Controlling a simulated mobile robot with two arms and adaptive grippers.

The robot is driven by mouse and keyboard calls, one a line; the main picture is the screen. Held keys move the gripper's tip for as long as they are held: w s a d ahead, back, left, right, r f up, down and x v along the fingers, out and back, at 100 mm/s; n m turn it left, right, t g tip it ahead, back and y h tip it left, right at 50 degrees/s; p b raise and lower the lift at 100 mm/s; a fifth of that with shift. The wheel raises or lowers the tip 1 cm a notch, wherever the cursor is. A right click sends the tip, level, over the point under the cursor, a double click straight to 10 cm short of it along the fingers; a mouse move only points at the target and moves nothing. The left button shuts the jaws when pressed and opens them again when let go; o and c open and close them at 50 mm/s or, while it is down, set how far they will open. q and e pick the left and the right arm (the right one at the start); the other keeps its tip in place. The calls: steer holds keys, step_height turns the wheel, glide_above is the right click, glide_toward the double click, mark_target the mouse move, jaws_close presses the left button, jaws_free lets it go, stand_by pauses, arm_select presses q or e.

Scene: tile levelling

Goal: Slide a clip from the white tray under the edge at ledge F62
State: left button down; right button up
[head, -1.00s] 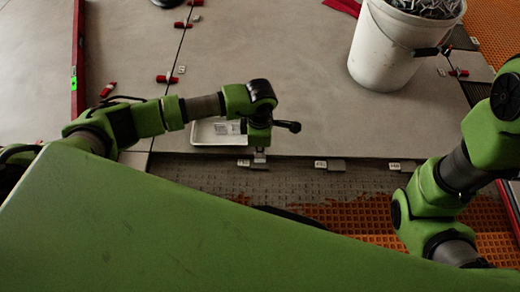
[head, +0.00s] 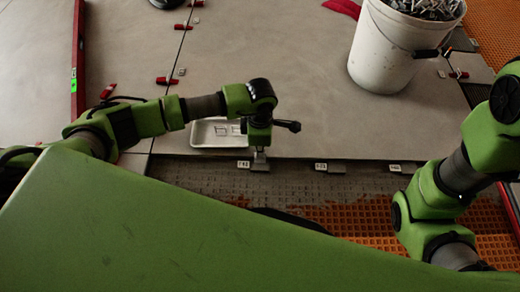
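The white tray (head: 208,134) lies on the large grey tile, partly behind my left arm, with small pale clips (head: 222,130) in it. My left gripper (head: 260,153) points down at the tile's front edge, just right of the tray. Its tips are at a small grey ledge (head: 261,167) beside a white label (head: 243,164). The label's text is too small to read surely. Whether the fingers hold a clip cannot be made out. Two more labelled ledges (head: 337,168) (head: 409,168) sit along the same edge to the right. My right gripper is out of view.
A white bucket (head: 385,55) full of grey pieces stands on the tile at upper right. Red clips (head: 167,80) sit along the tile joint, and a red level (head: 78,60) lies at left. Grey mortar and orange matting (head: 350,220) lie in front of the edge.

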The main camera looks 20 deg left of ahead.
arm_select(q)
steer(key=c, duration=2.2)
jaws_free()
steer(key=shift+r, duration=0.1)
